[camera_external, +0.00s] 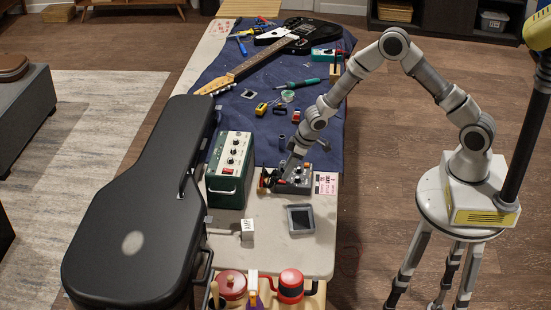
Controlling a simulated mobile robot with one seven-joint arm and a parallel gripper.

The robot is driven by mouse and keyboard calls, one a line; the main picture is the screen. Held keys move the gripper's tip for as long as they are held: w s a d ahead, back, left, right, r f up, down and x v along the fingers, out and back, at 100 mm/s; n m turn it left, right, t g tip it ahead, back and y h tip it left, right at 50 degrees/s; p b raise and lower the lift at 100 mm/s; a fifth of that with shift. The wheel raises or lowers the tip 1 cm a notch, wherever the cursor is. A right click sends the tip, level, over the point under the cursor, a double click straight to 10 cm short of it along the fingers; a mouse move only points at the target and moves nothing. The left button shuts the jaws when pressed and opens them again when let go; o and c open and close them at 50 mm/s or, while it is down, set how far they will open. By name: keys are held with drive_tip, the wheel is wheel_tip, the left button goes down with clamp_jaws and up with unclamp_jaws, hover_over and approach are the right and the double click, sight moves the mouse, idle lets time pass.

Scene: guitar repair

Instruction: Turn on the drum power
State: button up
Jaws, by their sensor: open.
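A small dark grey box with knobs and a few red parts (301,181), which looks like the drum unit, lies on the bare pale part of the workbench. My arm reaches over from the right. My gripper (270,181) is low at the left end of this box, between it and a green amplifier-like box (230,177). My gripper is open. I see nothing held in it. My wrist hides part of the drum unit. I cannot tell whether the fingers touch it, and its power switch is too small to make out.
A pink-and-white card (326,183) lies right of the unit. A grey framed square (301,219) and a white lettered cube (248,229) are nearer. A guitar (262,57) and tools lie on the blue cloth (325,125).

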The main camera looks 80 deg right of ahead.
sight(281, 180)
drive_tip(key=shift+x, duration=1.65)
clamp_jaws()
